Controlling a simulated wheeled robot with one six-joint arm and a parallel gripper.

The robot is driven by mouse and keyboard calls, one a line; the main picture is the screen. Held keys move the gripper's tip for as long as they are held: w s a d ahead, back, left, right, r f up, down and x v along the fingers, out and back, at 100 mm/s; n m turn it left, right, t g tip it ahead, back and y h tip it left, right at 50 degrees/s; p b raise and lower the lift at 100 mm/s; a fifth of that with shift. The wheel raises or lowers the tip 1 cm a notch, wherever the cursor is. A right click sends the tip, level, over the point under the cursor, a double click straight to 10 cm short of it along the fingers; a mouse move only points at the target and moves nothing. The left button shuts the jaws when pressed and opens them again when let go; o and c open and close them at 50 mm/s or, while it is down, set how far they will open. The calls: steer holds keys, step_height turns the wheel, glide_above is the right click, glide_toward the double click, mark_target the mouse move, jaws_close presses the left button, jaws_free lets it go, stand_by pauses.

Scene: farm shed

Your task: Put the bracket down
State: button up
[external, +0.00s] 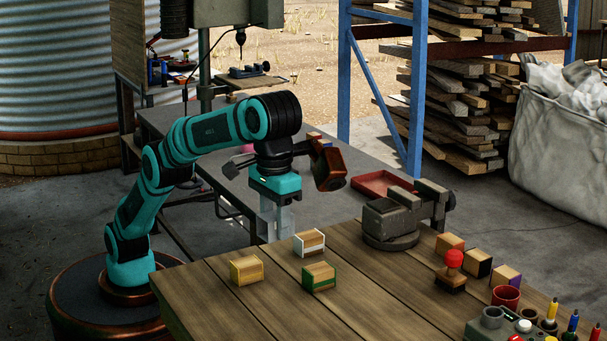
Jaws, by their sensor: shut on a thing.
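My gripper (274,222) hangs pointing down beyond the back edge of the wooden table, in front of the grey bench. It is shut on a small pale grey piece, which I take to be the bracket. The piece is small and blends with the grey fingers, so its outline and tilt are hard to tell. I cannot tell whether it touches a surface below. The wooden table (215,312) is in the foreground. The grey bench (318,212) stands behind it.
Wooden blocks with yellow (246,270), white (309,242) and green (319,276) trim stand on the near table. A grey vise (392,219), red-knobbed stamp (452,272), red cup (505,297) and more blocks are further right. A red tray (366,191) lies on the bench.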

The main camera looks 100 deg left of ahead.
steer(key=s+d+m, duration=0.1)
steer(key=s+d, duration=0.5)
steer(key=d, duration=0.2)
glide_above(238, 317)
steer(key=shift+f, duration=2.6)
steer(key=shift+f, duration=4.95)
steer(key=o, duration=1)
steer(key=shift+f, duration=0.15)
steer(key=shift+o, duration=0.2)
